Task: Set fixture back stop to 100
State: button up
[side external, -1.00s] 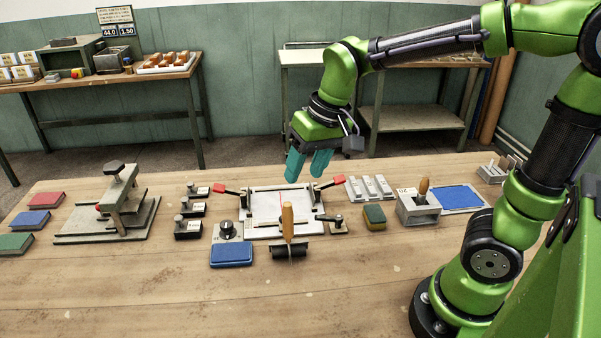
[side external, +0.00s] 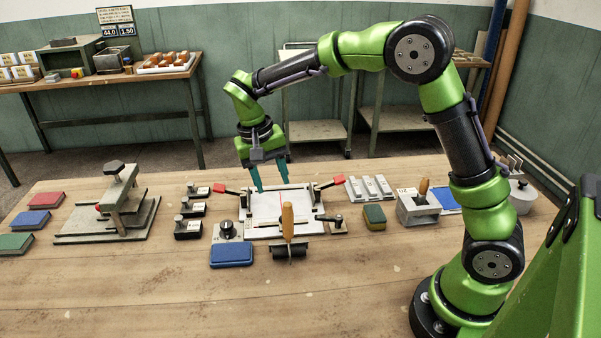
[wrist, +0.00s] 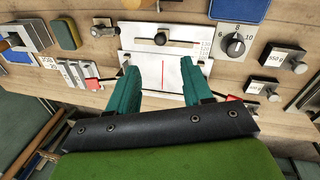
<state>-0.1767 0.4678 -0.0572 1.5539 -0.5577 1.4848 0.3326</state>
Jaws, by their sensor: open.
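The fixture (side external: 262,231) is a pale plate with a thin red line, in the middle of the bench; its bare plate also shows in the wrist view (wrist: 140,70). A slotted metal bar with a dark round knob (wrist: 160,39), seemingly the back stop, crosses it in the wrist view. Small scale numbers (wrist: 205,47) stand beside the bar's right end; the set value is too small to read surely. My gripper (side external: 271,189) is open and empty above the fixture's far side. Its teal fingers (wrist: 160,80) straddle the red line in the wrist view, apart from the knob.
Red-handled clamps (side external: 219,190) (side external: 331,183) flank the fixture. A wooden-handled roller (side external: 288,222) stands before it, partly hiding the bar. A dial (side external: 227,231), blue pad (side external: 231,255), weights (side external: 187,229) and sponge (side external: 374,216) are close by. The front bench is clear.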

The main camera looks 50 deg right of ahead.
jog(key=f, duration=0.3)
jog(key=d+f, duration=0.1)
jog(key=f, duration=0.3)
jog(key=s+f, duration=0.1)
jog(key=f, duration=0.3)
jog(key=shift+s+d, duration=0.1)
jog(key=shift+d, duration=0.25)
grip_shut()
